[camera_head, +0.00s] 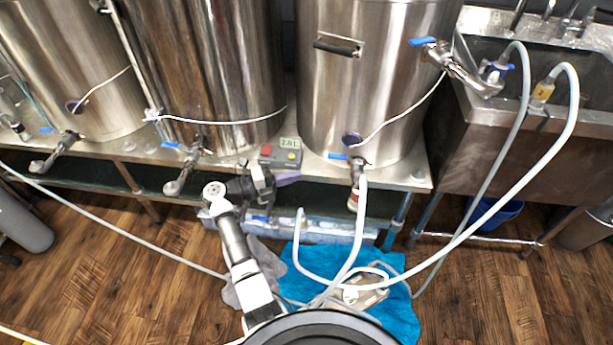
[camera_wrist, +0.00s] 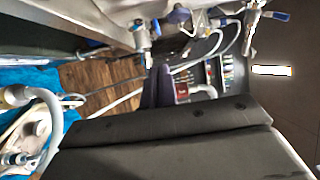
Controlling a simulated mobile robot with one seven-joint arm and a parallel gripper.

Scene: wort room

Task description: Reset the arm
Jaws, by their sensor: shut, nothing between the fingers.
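My arm reaches up from the bottom middle of the head view. My gripper (camera_head: 268,182) is at its end, shut and empty, in front of the steel table's front edge (camera_head: 235,160). The fingertips are small and hard to make out there. In the wrist view a large dark grey block fills the lower middle, and no held object shows.
Large steel kettles (camera_head: 375,90) with blue-handled valves stand on the table. A steel sink (camera_head: 560,115) is at right. Pale hoses (camera_head: 500,190) loop down to a pump (camera_head: 362,294) on a blue cloth (camera_head: 402,318). A grey cloth (camera_head: 268,262) lies beside my arm. Wooden floor shows at left and right.

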